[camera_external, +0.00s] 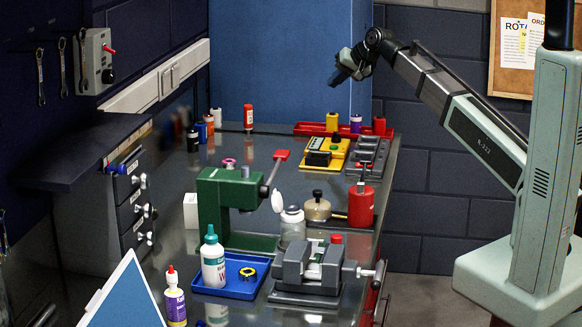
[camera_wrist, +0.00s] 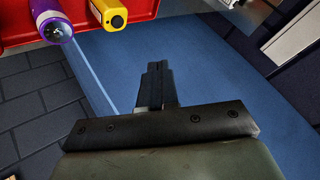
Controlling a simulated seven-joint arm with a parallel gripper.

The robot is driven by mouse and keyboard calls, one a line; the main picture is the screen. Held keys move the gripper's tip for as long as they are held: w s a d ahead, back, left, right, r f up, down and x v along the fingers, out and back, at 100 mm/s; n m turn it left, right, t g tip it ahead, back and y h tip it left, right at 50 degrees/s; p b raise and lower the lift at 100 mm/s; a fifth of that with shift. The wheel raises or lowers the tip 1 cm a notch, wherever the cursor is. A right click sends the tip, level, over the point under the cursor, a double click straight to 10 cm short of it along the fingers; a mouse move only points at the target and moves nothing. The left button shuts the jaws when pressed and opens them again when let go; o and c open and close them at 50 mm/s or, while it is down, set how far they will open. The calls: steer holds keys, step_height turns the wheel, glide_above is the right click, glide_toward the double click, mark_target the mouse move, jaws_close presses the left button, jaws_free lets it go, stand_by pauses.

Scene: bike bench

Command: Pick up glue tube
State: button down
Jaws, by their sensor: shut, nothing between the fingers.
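My gripper (camera_external: 338,77) is raised high in front of the blue panel, above the back of the bench. In the wrist view its fingers (camera_wrist: 157,78) are together and hold nothing. No label clearly names a glue tube. All three stand upright, well apart from my gripper.
A green press (camera_external: 222,205), a glass jar (camera_external: 292,228) and a grey vise (camera_external: 308,270) crowd the middle. The blue tray (camera_external: 238,289) is at the front.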

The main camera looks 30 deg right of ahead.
steer(key=c, duration=1.8)
jaws_free()
steer(key=o, duration=1)
steer(key=n+g+y, duration=0.1)
steer(key=n+g, duration=0.1)
steer(key=n, duration=0.1)
glide_toward(245, 121)
step_height(245, 121, up, 4)
steer(key=s, duration=0.3)
steer(key=w+f+n, duration=0.2)
steer(key=w+f, duration=0.1)
steer(key=f, duration=0.1)
steer(key=w+a+f+n+h, duration=0.1)
steer(key=w+f+n, duration=0.1)
steer(key=w+f, duration=0.1)
steer(key=w+a+f+n, duration=0.1)
steer(key=w+f+n, duration=0.1)
steer(key=f, duration=0.3)
steer(key=shift+w+a+f+h, duration=0.1)
steer(key=shift+w+h, duration=0.1)
steer(key=shift+w, duration=0.25)
steer(key=shift+w+a+f+h, duration=0.1)
steer(key=shift+w+a+h, duration=0.1)
steer(key=shift+w, duration=0.2)
